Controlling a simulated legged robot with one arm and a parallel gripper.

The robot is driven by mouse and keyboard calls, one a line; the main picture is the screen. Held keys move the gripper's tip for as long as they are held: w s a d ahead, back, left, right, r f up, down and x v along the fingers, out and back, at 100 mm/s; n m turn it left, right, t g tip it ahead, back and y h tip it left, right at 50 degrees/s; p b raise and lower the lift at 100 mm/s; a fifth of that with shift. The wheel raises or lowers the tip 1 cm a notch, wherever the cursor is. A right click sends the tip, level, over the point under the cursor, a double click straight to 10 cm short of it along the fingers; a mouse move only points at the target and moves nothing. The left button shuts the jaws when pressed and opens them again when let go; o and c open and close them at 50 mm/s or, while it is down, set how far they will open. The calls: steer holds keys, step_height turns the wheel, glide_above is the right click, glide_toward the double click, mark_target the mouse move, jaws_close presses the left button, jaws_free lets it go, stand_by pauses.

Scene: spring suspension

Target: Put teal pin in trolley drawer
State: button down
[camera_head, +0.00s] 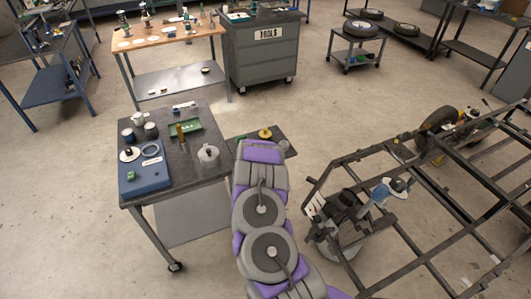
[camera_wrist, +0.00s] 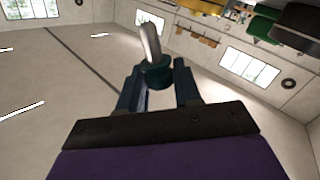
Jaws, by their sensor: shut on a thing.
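In the wrist view my gripper (camera_wrist: 158,85) is shut on the teal pin (camera_wrist: 156,75). The pin has a dark teal collar between the fingertips and a bright metal shank that points up, leaning slightly left. The grey trolley (camera_head: 264,56) with the TOOLS label stands at the top middle of the head view. Its drawer fronts face me and look closed. My purple and grey arm shows in the head view, but my gripper and the pin cannot be made out there.
A dark work table (camera_head: 200,118) with small parts, a blue case (camera_head: 146,178) and a green tray (camera_head: 185,127) stands at left. A wooden-topped bench (camera_head: 170,36) adjoins the trolley. A metal frame (camera_head: 345,160) fills the right. Floor before the trolley is mostly clear.

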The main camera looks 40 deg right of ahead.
steer(key=shift+w+d+f+b, duration=0.15)
steer(key=shift+w+d, duration=0.1)
steer(key=shift+w, duration=0.45)
steer(key=shift+w+d+f+b, duration=0.15)
steer(key=shift+w+d, duration=0.1)
steer(key=shift+w, duration=0.45)
step_height(320, 180, down, 4)
steer(key=shift+r+b, duration=0.25)
steer(key=shift+b, duration=0.45)
steer(key=shift+s+r, duration=0.1)
steer(key=shift+r, duration=0.05)
steer(key=c, duration=0.8)
jaws_free()
steer(key=shift+a, duration=0.15)
